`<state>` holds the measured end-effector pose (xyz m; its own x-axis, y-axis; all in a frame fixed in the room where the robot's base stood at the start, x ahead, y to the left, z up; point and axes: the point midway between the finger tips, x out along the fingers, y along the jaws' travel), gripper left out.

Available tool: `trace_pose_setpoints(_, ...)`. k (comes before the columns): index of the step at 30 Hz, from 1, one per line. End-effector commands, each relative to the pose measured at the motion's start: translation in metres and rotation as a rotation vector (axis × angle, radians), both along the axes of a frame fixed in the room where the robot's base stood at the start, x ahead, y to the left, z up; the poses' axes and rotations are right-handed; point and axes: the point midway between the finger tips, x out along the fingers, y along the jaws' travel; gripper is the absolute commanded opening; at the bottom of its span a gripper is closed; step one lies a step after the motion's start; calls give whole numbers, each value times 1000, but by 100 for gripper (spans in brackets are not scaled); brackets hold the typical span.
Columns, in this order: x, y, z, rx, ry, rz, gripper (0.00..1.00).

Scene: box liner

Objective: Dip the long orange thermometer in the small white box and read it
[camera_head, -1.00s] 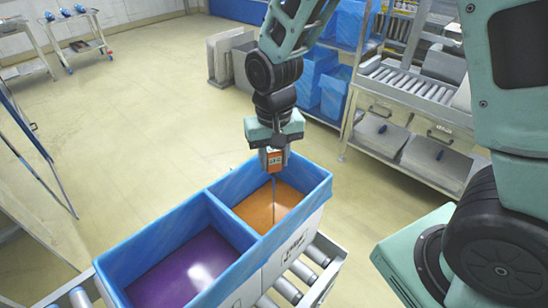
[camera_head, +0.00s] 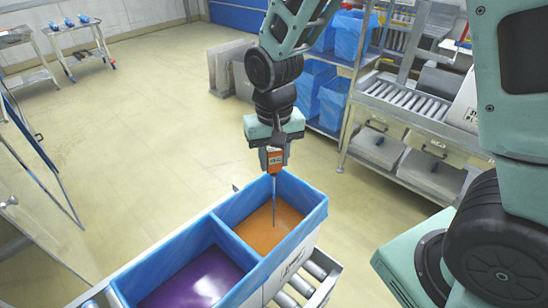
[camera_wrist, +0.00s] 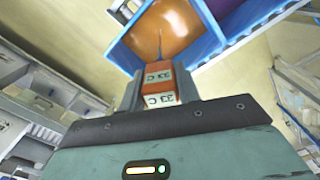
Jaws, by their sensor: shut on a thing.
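My gripper (camera_head: 274,150) is shut on the orange thermometer (camera_head: 275,162), which hangs upright with its long thin probe down. The probe passes below the rim of the blue-lined white box (camera_head: 297,262), over the far compartment with orange content. I cannot tell whether its tip is in the orange content (camera_head: 262,236) or just above it. In the wrist view the thermometer (camera_wrist: 159,71) sits between the fingers, and its white labels or displays seem to read 33 C. The orange content (camera_wrist: 165,28) lies beyond it, with the thin dark probe against it.
The near compartment holds purple content (camera_head: 200,282), beyond a blue dividing wall. The box stands on a roller conveyor (camera_head: 318,280). A shelf rack with rollers (camera_head: 405,98) and blue bins stands at the back right. The floor to the left is mostly clear.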

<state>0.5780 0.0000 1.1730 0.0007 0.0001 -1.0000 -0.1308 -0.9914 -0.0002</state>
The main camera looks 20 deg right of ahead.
Motion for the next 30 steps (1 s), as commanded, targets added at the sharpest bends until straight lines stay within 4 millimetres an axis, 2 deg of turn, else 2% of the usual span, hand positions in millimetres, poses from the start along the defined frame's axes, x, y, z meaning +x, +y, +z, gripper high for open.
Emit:
trace_pose_setpoints(1, 0, 0, 10, 0, -1, 0, 16)
trace_pose_setpoints(24, 0, 0, 82, 0, 0, 0, 16)
trace_pose_setpoints(30, 0, 0, 89, 0, 0, 0, 16)
